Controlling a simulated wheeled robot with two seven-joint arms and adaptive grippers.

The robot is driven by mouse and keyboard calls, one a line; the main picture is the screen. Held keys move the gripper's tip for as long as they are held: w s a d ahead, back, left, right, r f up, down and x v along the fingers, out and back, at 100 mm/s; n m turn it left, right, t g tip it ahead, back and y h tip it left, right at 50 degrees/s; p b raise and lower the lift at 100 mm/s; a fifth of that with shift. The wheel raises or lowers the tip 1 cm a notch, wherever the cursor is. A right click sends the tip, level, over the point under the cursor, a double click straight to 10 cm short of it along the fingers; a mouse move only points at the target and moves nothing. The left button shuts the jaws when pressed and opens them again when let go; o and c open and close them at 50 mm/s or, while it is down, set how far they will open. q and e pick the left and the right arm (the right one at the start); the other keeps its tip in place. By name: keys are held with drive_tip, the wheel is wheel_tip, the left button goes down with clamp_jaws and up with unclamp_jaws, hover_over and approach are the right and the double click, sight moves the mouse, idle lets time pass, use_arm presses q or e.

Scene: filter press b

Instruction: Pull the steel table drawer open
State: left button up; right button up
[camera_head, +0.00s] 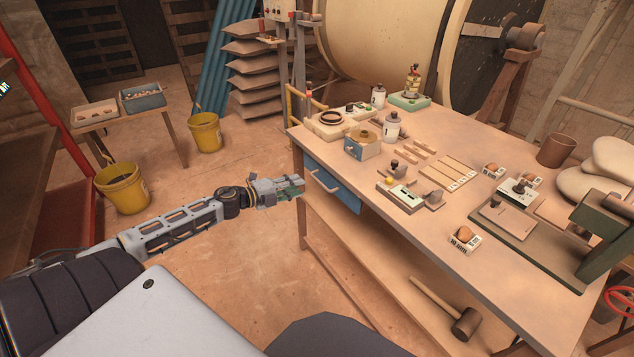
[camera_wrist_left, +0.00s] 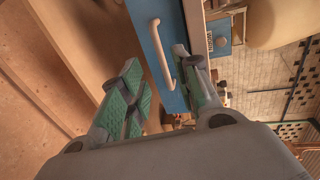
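The drawer has a blue front (camera_head: 342,195) below the left end of the table top and looks closed. Its pale bar handle (camera_head: 322,182) stands out from the front. In the left wrist view the drawer front (camera_wrist_left: 172,20) and handle (camera_wrist_left: 160,50) are close ahead. My left gripper (camera_head: 300,186) is at the handle. Its green-padded fingers (camera_wrist_left: 157,58) are spread, with the handle between their tips. No grip on it shows, and I cannot tell whether either finger touches it. My right gripper is out of view.
The table top (camera_head: 450,130) carries trays, blocks, a brown cup (camera_head: 557,150) and a green stand (camera_head: 603,240). A mallet (camera_head: 450,308) lies on the lower shelf. Yellow buckets (camera_head: 122,187) stand at left.

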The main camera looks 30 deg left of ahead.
sight(317, 179)
use_arm(q)
drive_tip(key=shift+b+x, duration=0.6)
drive_tip(key=shift+x, duration=1.75)
drive_tip(key=shift+b+x, duration=0.3)
drive_tip(key=shift+x, duration=2.25)
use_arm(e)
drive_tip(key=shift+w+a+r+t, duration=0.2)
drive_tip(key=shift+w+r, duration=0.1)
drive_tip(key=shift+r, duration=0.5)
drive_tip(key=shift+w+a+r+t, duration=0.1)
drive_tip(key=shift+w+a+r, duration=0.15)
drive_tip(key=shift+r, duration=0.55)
use_arm(q)
clamp_jaws()
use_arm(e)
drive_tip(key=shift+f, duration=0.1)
